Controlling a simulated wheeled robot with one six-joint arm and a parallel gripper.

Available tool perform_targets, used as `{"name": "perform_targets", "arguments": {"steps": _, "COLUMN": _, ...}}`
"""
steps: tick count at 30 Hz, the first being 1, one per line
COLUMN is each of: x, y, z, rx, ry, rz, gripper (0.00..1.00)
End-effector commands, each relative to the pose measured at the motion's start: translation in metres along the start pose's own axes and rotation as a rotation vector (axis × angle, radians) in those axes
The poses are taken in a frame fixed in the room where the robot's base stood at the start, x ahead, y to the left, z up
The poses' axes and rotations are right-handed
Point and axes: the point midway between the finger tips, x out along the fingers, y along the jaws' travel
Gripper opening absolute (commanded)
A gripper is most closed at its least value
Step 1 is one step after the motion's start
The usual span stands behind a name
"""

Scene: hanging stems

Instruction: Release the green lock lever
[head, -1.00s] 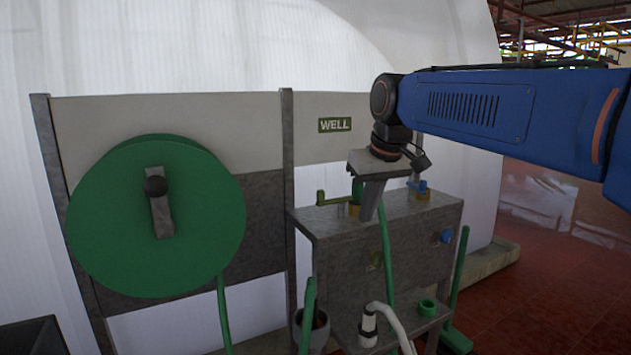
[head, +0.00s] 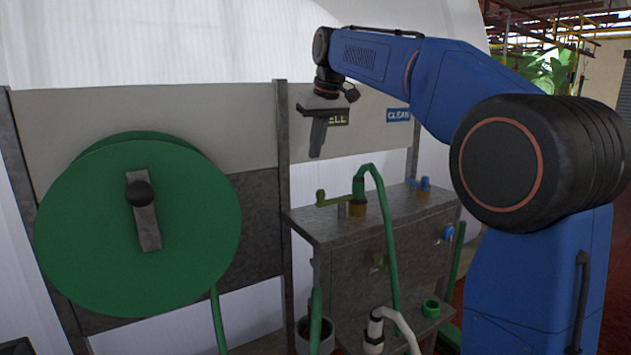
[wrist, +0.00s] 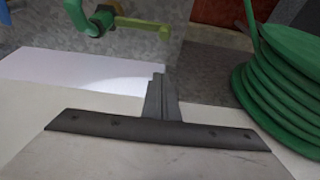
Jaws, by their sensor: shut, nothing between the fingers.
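The green lock lever (head: 338,200) sits on top of the grey metal box, beside the green hose coupling (head: 358,188) and its yellow collar. It points left, with an upright knob at its left end. My gripper (head: 317,152) is shut and empty, pointing down above the lever and clear of it. In the wrist view the lever (wrist: 143,24) reaches right from the coupling, beyond the fingertips of my gripper (wrist: 158,78), with a gap between. The lever's pivot is partly hidden there by the coupling.
The grey box (head: 350,250) also carries a blue fitting (head: 424,185) and a blue knob (head: 448,232). A green hose (head: 386,225) arches from the coupling down its front. A large green reel (head: 100,235) stands left. WELL and CLEAN (head: 398,115) signs are behind.

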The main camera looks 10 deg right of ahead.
Motion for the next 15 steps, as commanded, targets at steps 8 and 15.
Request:
{"name": "perform_targets", "arguments": {"steps": 8, "x": 0.0, "y": 0.0, "z": -0.001, "rx": -0.001, "ry": 0.0, "rz": 0.0, "gripper": 0.0}}
{"name": "perform_targets", "arguments": {"steps": 15, "x": 0.011, "y": 0.0, "z": -0.001, "rx": -0.001, "ry": -0.001, "rz": -0.001, "gripper": 0.0}}
